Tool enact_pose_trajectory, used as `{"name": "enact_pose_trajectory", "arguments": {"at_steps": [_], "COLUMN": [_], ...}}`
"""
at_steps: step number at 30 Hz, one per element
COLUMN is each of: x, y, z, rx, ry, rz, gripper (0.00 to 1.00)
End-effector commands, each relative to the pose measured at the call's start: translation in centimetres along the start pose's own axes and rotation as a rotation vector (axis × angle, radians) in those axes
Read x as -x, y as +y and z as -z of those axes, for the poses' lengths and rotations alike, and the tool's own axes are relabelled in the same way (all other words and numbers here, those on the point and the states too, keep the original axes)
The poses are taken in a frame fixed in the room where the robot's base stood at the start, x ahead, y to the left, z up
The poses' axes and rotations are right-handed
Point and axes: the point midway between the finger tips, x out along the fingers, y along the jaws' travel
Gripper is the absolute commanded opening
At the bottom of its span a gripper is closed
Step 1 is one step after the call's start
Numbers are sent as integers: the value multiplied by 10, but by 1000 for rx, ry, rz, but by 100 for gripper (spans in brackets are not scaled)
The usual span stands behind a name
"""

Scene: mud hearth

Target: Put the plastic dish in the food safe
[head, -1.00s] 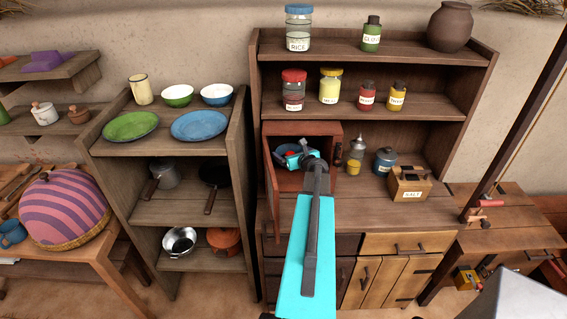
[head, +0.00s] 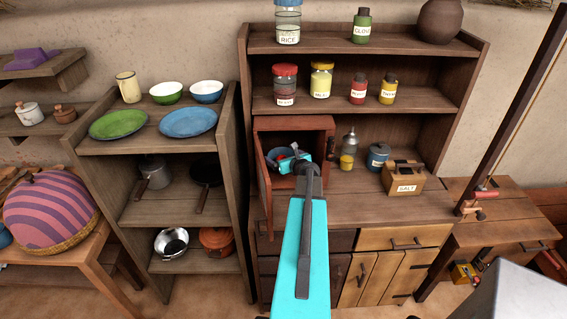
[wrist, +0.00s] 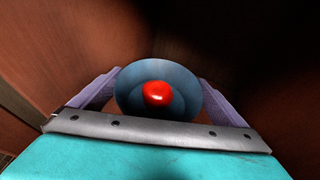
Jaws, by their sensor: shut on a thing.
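The food safe (head: 293,124) is a small reddish-brown cabinet on the hutch counter. Its door (head: 263,185) stands open at the left side. My gripper (head: 290,160) is inside the opening. In the wrist view my gripper's lavender fingers (wrist: 160,88) are on either side of a round blue-grey dish (wrist: 129,92), shut on it. A shiny red round thing (wrist: 158,94) lies in the dish. Brown walls surround it, and the upper right is dark. In the head view the dish (head: 275,156) is partly hidden by my gripper. I cannot tell whether its underside touches the safe's floor.
Shelves above hold several jars. A rack (head: 190,215) with plates and pots stands at the left. The counter front (head: 370,208) is clear.

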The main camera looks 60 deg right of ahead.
Motion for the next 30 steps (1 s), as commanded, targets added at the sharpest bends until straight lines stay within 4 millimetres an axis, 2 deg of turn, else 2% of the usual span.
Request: {"name": "enact_pose_trajectory", "arguments": {"at_steps": [3, 9, 14, 26, 27, 30], "x": [-5, -10, -10, -11, -11, -11], "y": [-3, -10, -16, -17, -17, -17], "z": [14, 28, 30, 33, 32, 32], "rx": [-2, -5, -7, -7, -7, -7], "ry": [0, 0, 0, 0, 0, 0], "rz": [3, 10, 16, 17, 17, 17], "gripper": [73, 73, 73, 73, 100, 100]}}
